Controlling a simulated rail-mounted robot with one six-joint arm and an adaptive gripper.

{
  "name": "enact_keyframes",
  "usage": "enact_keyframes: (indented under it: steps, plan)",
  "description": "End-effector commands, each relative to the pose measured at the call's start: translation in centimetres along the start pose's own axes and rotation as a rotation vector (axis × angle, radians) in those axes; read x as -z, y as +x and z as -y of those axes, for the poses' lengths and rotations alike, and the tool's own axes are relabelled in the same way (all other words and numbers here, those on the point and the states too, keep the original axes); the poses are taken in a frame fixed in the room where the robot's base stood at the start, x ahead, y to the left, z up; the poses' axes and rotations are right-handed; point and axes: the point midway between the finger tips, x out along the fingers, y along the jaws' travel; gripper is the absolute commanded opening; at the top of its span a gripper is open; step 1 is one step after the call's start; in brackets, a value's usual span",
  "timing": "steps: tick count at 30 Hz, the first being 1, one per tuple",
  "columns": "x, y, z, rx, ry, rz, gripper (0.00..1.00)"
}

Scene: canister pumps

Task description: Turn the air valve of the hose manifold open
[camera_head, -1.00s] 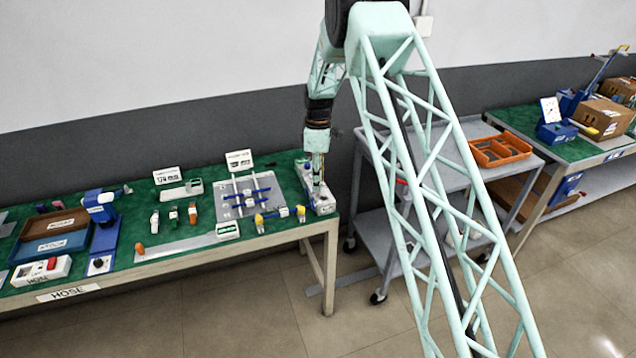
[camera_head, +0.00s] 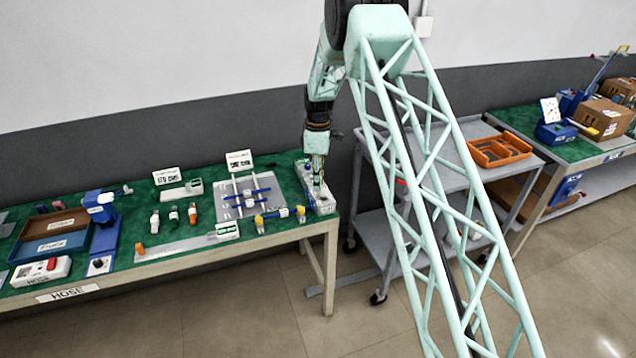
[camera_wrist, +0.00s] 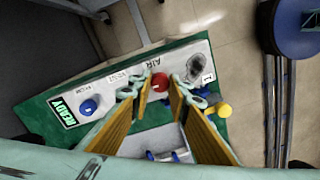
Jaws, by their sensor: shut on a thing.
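The hose manifold (camera_wrist: 115,82) is a long pale panel at the right end of the green-topped table; it also shows in the head view (camera_head: 325,206). In the wrist view a red knob, the air valve (camera_wrist: 160,82), sits beside the AIR lettering. My gripper (camera_wrist: 158,90) is shut on this knob, with a yellow-lined finger on each side. In the head view my gripper (camera_head: 318,183) points down at the manifold, and the knob is hard to make out there.
On the panel are a blue knob (camera_wrist: 88,107), a green READY label (camera_wrist: 62,112) and a grey metal fitting (camera_wrist: 200,68). A yellow part (camera_wrist: 224,110) lies close to the right finger. A grey rack (camera_head: 245,196) stands left of the manifold. A grey cart (camera_head: 440,165) stands to the right.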

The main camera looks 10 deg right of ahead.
Motion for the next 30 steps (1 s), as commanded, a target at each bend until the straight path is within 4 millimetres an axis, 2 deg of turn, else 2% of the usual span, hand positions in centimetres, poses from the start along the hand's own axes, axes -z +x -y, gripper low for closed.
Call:
enact_keyframes:
  steps: [11,30]
  plan:
    - [-0.01,-0.02,-0.02,0.0,0.122,-0.003,0.06]
    - [-0.05,-0.07,-0.07,-0.001,0.603,-0.014,0.06]
